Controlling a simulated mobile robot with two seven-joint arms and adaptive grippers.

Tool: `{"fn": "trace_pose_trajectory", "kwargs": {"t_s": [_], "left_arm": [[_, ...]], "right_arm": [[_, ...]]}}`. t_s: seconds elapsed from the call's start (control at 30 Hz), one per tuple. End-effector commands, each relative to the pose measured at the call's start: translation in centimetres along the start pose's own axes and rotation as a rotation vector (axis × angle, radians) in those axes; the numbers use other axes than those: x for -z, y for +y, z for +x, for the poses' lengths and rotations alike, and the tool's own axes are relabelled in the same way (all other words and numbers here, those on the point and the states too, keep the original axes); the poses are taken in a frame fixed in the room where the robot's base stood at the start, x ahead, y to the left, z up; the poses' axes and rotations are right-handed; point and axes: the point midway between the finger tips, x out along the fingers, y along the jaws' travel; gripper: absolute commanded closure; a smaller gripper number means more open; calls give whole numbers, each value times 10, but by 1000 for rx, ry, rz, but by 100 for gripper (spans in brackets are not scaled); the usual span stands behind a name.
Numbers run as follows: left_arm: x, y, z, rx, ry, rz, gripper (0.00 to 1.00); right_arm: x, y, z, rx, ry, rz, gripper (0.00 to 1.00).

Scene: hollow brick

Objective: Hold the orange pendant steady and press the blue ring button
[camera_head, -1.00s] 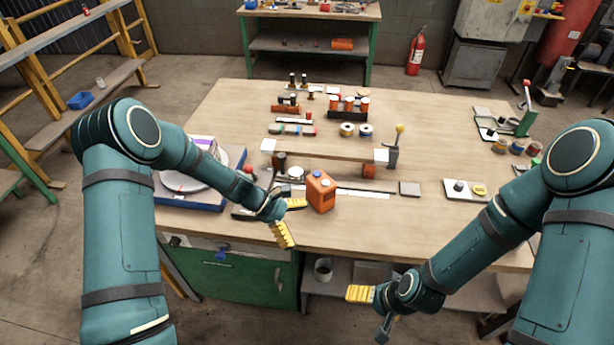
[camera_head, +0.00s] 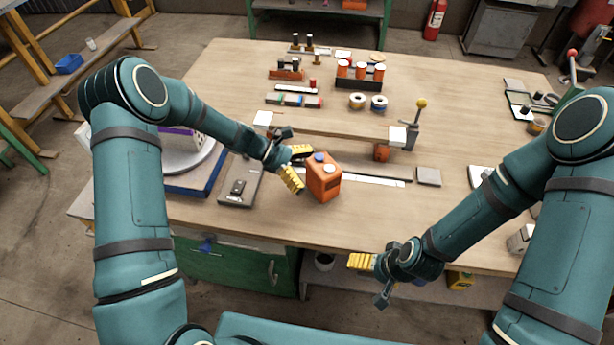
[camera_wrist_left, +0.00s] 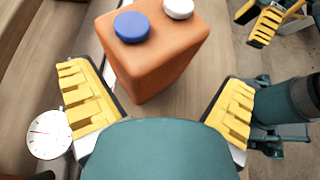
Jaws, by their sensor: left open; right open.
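The orange pendant (camera_head: 324,184) is a box standing on the table near its front edge. A blue round button (camera_head: 319,157) and a white one (camera_head: 329,168) sit on its top. My left gripper (camera_head: 297,166) is open just left of the pendant. In the left wrist view the pendant (camera_wrist_left: 150,62) stands ahead of the two yellow fingers, roughly between their lines, with the blue button (camera_wrist_left: 132,27) at its top left. Whether a finger touches it I cannot tell. My right gripper (camera_head: 366,276) is open and empty in front of the table's edge, away from the pendant.
A wooden beam on blocks (camera_head: 340,137) spans the table behind the pendant. A grey device (camera_head: 240,187) and a turntable (camera_head: 190,160) lie to the left. A flat grey block (camera_head: 428,177) lies to the right. The table front right of the pendant is clear.

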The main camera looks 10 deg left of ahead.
Motion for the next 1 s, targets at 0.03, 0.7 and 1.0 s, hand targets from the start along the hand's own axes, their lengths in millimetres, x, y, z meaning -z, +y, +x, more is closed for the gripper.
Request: {"fn": "trace_pose_trajectory", "kwargs": {"t_s": [0.03, 0.7, 1.0], "left_arm": [[3, 0, 2, 0, 0, 1, 0], [5, -1, 73, 2, 0, 1, 0], [4, 0, 98, 2, 0, 1, 0]], "right_arm": [[-1, 1, 4, 0, -1, -1, 8], [-12, 11, 31, 2, -25, -8, 8], [-13, 15, 40, 3, -25, -10, 8]]}}
